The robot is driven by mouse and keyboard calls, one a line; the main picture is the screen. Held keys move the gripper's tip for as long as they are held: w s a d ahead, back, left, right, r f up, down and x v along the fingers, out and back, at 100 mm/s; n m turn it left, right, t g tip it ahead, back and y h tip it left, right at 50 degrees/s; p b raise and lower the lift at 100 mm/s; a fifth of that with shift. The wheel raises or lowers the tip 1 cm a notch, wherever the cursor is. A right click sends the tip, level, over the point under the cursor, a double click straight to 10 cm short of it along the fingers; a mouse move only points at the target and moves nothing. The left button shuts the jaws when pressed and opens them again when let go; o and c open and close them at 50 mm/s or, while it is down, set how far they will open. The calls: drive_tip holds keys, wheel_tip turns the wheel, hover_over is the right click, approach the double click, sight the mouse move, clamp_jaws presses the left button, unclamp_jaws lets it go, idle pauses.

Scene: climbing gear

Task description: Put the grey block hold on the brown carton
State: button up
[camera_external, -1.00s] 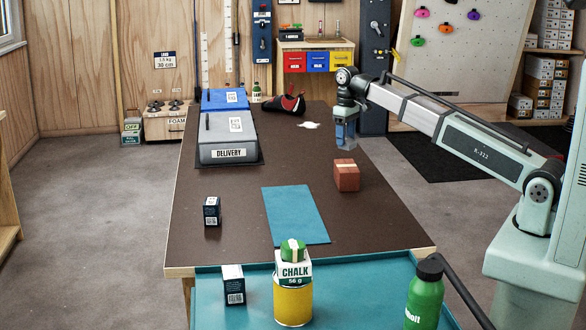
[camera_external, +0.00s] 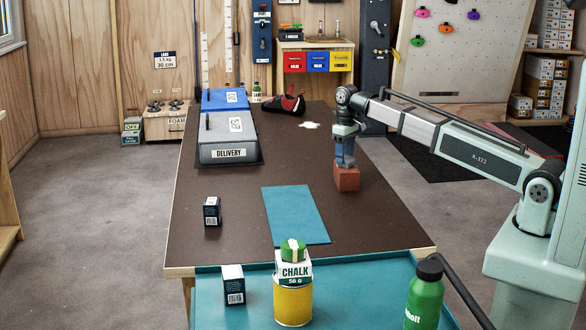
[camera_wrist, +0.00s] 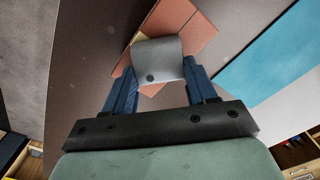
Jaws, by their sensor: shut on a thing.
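The grey block hold (camera_wrist: 158,58) is between the two blue fingers in the wrist view; it has a dark round hole. My gripper (camera_external: 345,163) is shut on it and points down at the top of the brown carton (camera_external: 347,180). In the wrist view the reddish-brown carton (camera_wrist: 198,32) lies behind the hold, turned at an angle, with a strip of pale tape partly showing. The fingers hide the hold in the external view. I cannot tell whether the hold touches the carton top.
A blue mat (camera_external: 295,214) lies left of and nearer than the carton. A dark small box (camera_external: 212,211) stands at the table's left. The grey delivery box (camera_external: 228,139) and a climbing shoe (camera_external: 285,104) are farther back. Bare brown table surrounds the carton.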

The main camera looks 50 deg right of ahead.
drive_tip(key=o, duration=1.1)
drive_tip(key=shift+c, duration=0.2)
wheel_tip(320, 180, up, 12)
drive_tip(key=shift+r, duration=0.1)
